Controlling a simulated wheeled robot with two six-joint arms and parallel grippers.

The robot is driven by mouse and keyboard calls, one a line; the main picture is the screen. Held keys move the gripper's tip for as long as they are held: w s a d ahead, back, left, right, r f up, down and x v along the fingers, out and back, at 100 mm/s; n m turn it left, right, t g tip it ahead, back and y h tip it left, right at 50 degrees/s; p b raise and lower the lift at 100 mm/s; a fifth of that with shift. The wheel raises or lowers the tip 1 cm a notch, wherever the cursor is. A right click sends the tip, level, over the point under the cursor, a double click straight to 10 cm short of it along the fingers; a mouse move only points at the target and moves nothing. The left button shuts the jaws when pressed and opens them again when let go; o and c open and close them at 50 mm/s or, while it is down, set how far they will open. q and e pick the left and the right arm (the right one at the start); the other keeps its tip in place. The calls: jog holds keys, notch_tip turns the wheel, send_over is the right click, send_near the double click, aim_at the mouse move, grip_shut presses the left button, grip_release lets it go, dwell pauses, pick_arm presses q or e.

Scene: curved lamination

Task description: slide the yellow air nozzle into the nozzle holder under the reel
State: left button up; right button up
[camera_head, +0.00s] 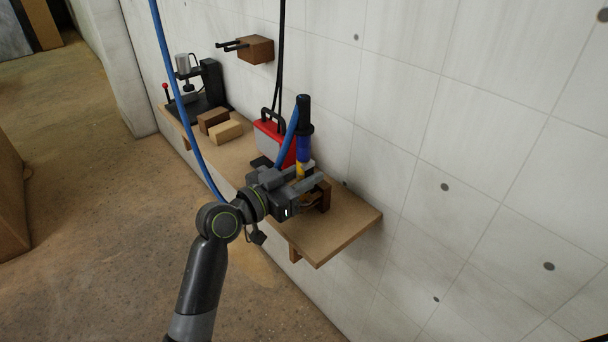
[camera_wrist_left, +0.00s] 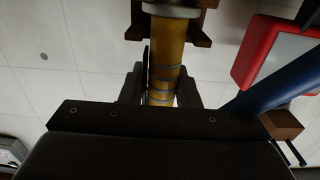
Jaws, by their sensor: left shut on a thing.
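The yellow air nozzle (camera_head: 299,170) stands about upright over the right part of the wall shelf, with a blue and black upper part. It also shows as a ribbed yellow tube in the left wrist view (camera_wrist_left: 166,52). My left gripper (camera_head: 306,186) is shut on it; the fingers (camera_wrist_left: 160,88) lie on both sides of the tube. The brown wooden nozzle holder (camera_head: 324,194) is just beyond the fingers, partly hidden by them. In the left wrist view the nozzle's far end meets a pale ring at the holder (camera_wrist_left: 199,36); how deep it sits cannot be told. My right gripper is not in view.
The wooden shelf (camera_head: 345,222) runs along the tiled wall. A red and grey box (camera_head: 270,135) stands close behind the nozzle. Wooden blocks (camera_head: 225,131) and a black press (camera_head: 209,85) are further left. A blue hose (camera_head: 182,110) hangs in front of the shelf.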

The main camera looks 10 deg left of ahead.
pick_arm(q)
jog(key=shift+r, duration=0.1)
jog(key=o, duration=1)
jog(key=shift+o, duration=0.3)
jog(key=shift+s+a, duration=0.1)
jog(key=v, duration=1.7)
jog(key=shift+a, duration=0.15)
